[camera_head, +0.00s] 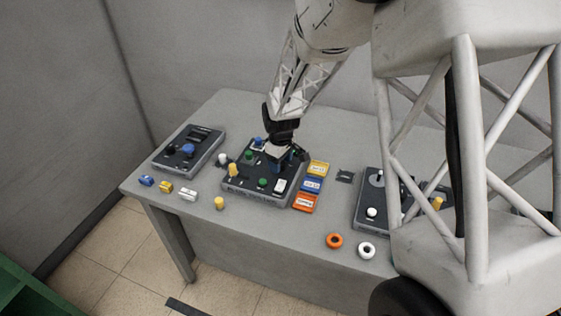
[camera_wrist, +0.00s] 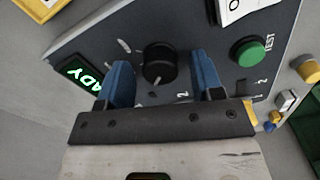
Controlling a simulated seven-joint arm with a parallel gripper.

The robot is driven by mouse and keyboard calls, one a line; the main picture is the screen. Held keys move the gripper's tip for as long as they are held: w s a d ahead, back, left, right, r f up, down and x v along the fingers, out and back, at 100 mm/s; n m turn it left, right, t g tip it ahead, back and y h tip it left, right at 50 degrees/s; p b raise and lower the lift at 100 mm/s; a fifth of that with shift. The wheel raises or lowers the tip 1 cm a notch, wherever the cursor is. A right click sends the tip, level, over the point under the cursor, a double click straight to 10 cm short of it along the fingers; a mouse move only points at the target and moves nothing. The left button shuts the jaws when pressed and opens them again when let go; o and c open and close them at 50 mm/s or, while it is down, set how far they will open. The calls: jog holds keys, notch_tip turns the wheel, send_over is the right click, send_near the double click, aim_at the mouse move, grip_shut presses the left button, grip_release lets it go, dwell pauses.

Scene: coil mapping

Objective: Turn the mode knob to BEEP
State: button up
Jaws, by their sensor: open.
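The black round knob (camera_wrist: 159,64) stands on the dark panel (camera_wrist: 215,40) in the wrist view. Small white marks surround it, but I cannot read BEEP or tell which mark it points to. My gripper (camera_wrist: 163,82) is open, with one blue finger on each side of the knob. A gap shows on both sides, wider on the right, and I cannot tell whether the fingertips reach knob depth. In the head view my gripper (camera_head: 287,160) is over the back right of the middle panel (camera_head: 236,184) and hides the knob.
A lit green display (camera_wrist: 84,76) and a green TEST button (camera_wrist: 248,51) flank the knob. Blue, yellow and orange labelled pieces stand right of the panel, the orange one (camera_head: 305,202) in front. Other dark devices stand left (camera_head: 188,150) and right (camera_head: 372,195). Loose small parts lie along the table's front.

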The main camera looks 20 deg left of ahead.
jog(key=c, duration=0.9)
